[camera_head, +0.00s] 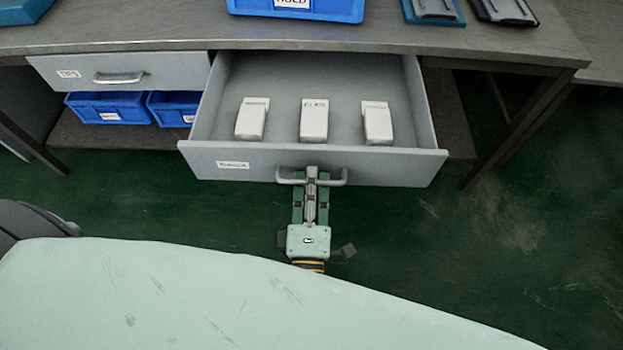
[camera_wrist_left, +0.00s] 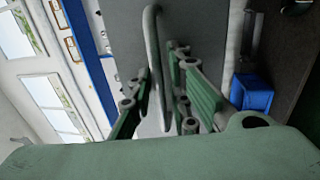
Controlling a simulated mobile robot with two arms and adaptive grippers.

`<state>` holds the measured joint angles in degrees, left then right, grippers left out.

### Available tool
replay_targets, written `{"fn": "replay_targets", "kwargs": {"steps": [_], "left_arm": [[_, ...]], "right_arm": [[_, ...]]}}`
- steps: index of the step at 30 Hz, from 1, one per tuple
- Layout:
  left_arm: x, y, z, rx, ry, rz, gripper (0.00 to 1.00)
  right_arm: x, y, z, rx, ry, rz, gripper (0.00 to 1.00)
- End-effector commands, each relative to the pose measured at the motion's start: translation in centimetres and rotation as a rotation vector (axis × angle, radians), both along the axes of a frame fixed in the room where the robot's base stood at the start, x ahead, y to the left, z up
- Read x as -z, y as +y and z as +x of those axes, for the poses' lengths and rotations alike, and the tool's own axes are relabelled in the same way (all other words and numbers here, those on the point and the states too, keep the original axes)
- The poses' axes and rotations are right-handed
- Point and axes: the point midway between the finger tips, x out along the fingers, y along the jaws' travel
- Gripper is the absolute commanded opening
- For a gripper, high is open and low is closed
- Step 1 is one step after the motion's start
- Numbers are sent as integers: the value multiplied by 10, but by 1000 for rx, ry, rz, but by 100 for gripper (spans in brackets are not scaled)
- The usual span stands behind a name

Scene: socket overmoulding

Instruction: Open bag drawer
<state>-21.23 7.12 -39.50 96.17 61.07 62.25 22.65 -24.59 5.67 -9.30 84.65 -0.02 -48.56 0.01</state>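The grey bag drawer (camera_head: 210,158) is pulled far out from under the bench in the head view. Several white box-like packs, such as the middle one (camera_head: 314,121), lie inside it. A small label (camera_head: 233,165) is on the left of its front. My left gripper (camera_head: 311,178) is at the middle of the drawer handle (camera_head: 339,179). In the left wrist view the handle bar (camera_wrist_left: 153,40) runs between the two fingers (camera_wrist_left: 160,85), which are closed around it. The exact contact is partly hidden. My right gripper is in neither view.
A shut drawer (camera_head: 150,72) is to the left, above blue bins (camera_head: 103,107) on a lower shelf. The bench top (camera_head: 180,38) carries a blue bin (camera_head: 300,8) and dark trays (camera_head: 434,10). The green floor (camera_head: 520,220) at right is clear.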

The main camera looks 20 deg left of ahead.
Motion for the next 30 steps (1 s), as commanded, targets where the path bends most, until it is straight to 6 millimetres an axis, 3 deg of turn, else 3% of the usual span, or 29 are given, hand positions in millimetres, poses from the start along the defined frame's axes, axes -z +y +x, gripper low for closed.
{"fn": "replay_targets", "kwargs": {"steps": [8, 21, 30], "left_arm": [[1, -2, -6, 0, 1, 0, 17], [17, -25, -85, 1, 3, 0, 17], [22, -33, -113, 0, 0, -1, 17]], "right_arm": [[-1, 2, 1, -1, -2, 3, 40], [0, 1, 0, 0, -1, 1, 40], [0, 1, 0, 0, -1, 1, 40]]}}
